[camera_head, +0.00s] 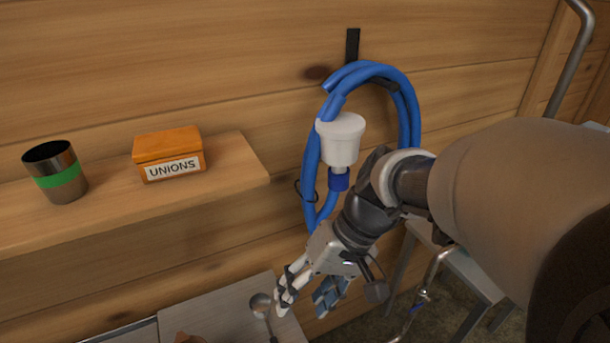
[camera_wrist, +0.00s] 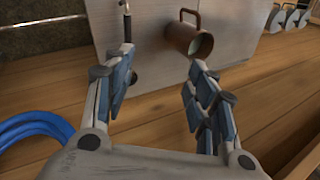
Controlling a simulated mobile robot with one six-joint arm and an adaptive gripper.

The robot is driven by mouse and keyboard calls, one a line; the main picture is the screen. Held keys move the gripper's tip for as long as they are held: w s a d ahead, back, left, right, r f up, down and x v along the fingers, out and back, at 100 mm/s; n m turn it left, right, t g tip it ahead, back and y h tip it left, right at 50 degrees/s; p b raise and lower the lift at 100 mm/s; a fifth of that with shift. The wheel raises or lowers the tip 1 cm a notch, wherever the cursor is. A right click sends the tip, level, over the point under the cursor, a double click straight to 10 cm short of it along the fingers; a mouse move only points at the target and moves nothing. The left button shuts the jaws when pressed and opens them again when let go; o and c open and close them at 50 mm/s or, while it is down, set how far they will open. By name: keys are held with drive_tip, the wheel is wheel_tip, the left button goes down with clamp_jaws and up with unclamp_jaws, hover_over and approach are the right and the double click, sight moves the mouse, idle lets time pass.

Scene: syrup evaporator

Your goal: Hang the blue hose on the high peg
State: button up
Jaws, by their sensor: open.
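The blue hose (camera_head: 408,115) hangs as a coil against the plank wall, with a white cup-shaped fitting (camera_head: 341,138) and blue collar in front of it. A dark upright strip (camera_head: 352,45) is on the wall just above the coil; I cannot tell whether it is the high peg. A dark piece shows at the coil's upper right. My gripper (camera_head: 307,295) is open and empty, below the hose and apart from it. In the wrist view the gripper (camera_wrist: 165,85) has nothing between its fingers, and the hose (camera_wrist: 35,130) shows at the left edge.
A wooden shelf (camera_head: 225,175) at left holds an orange UNIONS box (camera_head: 169,155) and a dark cup with a green band (camera_head: 57,172). Below, a grey worktop (camera_head: 232,312) holds a ladle (camera_head: 262,306). A copper mug (camera_wrist: 188,38) shows in the wrist view. A metal rail (camera_head: 575,55) stands right.

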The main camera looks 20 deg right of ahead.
drive_tip(key=w+d+f+m+t+y+p, duration=0.2)
drive_tip(key=w+d+f+m+t+y, duration=0.15)
drive_tip(key=w+d+f, duration=0.35)
drive_tip(key=w+d+f+m+t+y+p, duration=0.1)
drive_tip(key=w+d+f+m+t+y, duration=0.25)
drive_tip(key=w, duration=0.65)
drive_tip(key=s+d+f+m+t+h+p, duration=0.35)
drive_tip(key=d+f+m+t+h, duration=0.55)
drive_tip(key=d+f, duration=1.2)
drive_tip(key=shift+n+t+h, duration=0.4)
drive_tip(key=shift+n+t, duration=0.2)
drive_tip(key=shift+n, duration=0.1)
drive_tip(key=w+b, duration=0.2)
drive_tip(key=w, duration=0.3)
drive_tip(key=w+a+b, duration=0.1)
drive_tip(key=w+b, duration=0.1)
drive_tip(key=w, duration=0.3)
drive_tip(key=w+a+b, duration=0.1)
drive_tip(key=w, duration=0.3)
drive_tip(key=shift+w+a+f+b, duration=0.2)
drive_tip(key=shift+w+a+b, duration=0.05)
drive_tip(key=shift+w+b, duration=0.15)
drive_tip(key=shift+w+a+r+b, duration=0.15)
drive_tip(key=shift+w+b, duration=0.15)
drive_tip(key=shift+w, duration=0.35)
drive_tip(key=shift+c, duration=0.4)
